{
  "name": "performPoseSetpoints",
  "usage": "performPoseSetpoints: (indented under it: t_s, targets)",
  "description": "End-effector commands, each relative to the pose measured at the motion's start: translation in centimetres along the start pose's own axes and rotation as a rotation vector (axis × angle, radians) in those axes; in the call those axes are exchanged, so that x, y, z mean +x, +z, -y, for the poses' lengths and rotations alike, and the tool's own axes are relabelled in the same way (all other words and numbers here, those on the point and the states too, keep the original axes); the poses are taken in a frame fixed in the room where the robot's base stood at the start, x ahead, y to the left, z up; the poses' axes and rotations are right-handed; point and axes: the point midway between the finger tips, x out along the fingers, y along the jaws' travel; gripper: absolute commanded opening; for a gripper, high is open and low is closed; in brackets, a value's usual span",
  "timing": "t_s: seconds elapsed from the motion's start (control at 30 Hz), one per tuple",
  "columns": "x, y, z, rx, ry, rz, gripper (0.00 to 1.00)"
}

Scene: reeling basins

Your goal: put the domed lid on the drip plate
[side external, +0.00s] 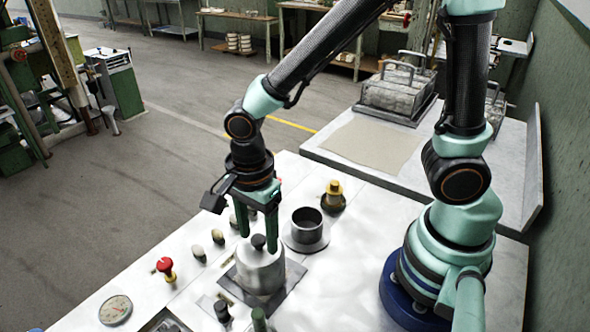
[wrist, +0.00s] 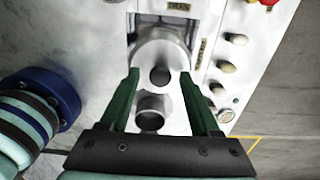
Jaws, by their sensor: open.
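The domed lid (side external: 259,273) is a pale grey metal cover with a black knob on top. It stands upright over a dark square plate in the bench top. My gripper (side external: 257,241) is open, pointing down, with its green fingers on either side of the knob. In the wrist view the lid (wrist: 156,48) and its knob lie between the fingertips of my gripper (wrist: 159,74), with gaps on both sides. I cannot tell for sure whether this is the drip plate.
The dark cylinder (side external: 306,222) stands close to my gripper's right. A black-and-brass fitting (side external: 333,197) is behind it. Several knobs, a red button (side external: 166,268) and a gauge (side external: 115,310) line the left side. The bench right of the lid is clear up to my base.

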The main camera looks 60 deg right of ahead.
Motion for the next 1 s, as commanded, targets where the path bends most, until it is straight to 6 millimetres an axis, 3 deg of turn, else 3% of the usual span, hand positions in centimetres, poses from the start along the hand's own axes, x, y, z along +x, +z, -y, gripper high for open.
performPoseSetpoints:
  t_s: [0.17,0.6,0.87,1.0]
  targets:
    - [-2.0,0.1,0.2,0.000,-0.006,0.003,0.63]
    - [-10.4,0.1,0.1,0.000,-0.005,0.002,0.63]
    - [-12.3,-0.3,0.1,-0.026,-0.011,0.005,0.63]
    - [-12.8,-1.9,0.4,-0.177,-0.058,0.019,0.63]
